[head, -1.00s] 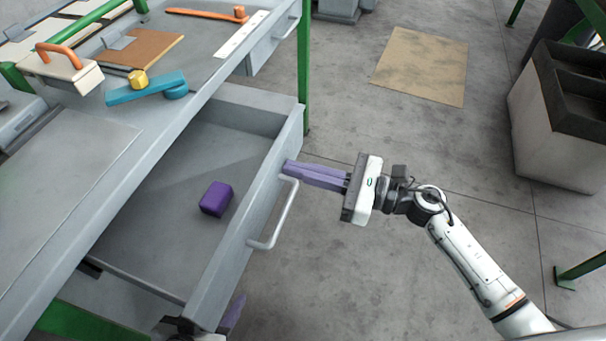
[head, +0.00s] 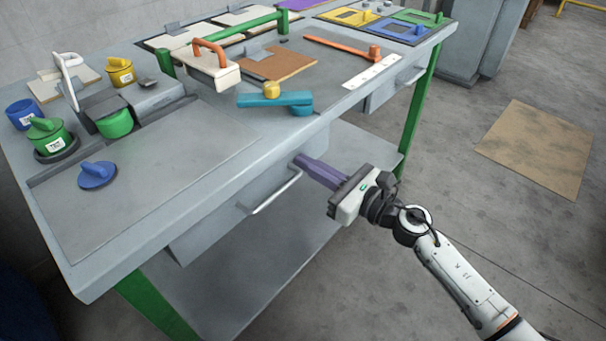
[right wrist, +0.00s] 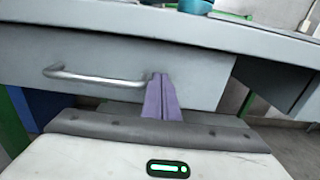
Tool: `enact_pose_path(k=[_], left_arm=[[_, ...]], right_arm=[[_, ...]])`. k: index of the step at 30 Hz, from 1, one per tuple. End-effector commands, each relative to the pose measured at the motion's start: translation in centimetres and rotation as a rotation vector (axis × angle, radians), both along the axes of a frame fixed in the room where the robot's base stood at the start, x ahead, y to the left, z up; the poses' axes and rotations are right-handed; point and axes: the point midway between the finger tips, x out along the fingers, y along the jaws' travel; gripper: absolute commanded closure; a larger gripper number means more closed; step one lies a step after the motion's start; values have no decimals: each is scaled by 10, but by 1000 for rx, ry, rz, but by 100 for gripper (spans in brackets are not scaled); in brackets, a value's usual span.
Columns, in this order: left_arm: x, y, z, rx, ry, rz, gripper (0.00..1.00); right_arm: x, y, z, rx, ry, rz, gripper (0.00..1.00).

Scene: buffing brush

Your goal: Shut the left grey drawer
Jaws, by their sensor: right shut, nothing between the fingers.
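The left grey drawer (head: 220,217) sits under the tabletop edge, its front close beneath it and no interior showing. Its bar handle (head: 270,195) runs along the front. My right gripper (head: 301,161) is shut and empty, its purple fingers pointing at the drawer front just right of the handle. In the right wrist view the drawer front (right wrist: 120,50) and handle (right wrist: 95,77) are straight ahead, and my right fingertips (right wrist: 160,77) are at or very near the front; contact cannot be told for sure. My left gripper is out of view.
The grey workbench (head: 160,190) carries coloured knobs, a teal brush-like piece (head: 275,99) and an orange-handled block (head: 213,65). A second drawer (head: 395,88) is at the right, with a green leg (head: 418,115) by it. Open floor lies right of the bench.

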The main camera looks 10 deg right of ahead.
Motion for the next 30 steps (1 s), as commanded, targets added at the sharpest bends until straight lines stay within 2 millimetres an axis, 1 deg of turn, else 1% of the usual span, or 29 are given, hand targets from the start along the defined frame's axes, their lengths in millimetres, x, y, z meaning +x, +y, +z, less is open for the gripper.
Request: enact_pose_path(k=[8, 20, 23, 26, 28, 30], left_arm=[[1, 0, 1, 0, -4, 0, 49], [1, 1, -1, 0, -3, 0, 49], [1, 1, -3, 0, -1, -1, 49], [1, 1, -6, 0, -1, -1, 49], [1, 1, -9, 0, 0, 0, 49], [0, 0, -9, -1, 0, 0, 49]], right_arm=[[6, -1, 1, 1, -1, -14, 100], [5, 1, 2, 3, -5, -10, 100], [0, -5, 2, 2, -5, -7, 100], [-9, -15, 0, 1, -4, 0, 100], [-17, -23, -1, -2, -3, 6, 100], [-31, -36, -2, -2, 1, 5, 100]])
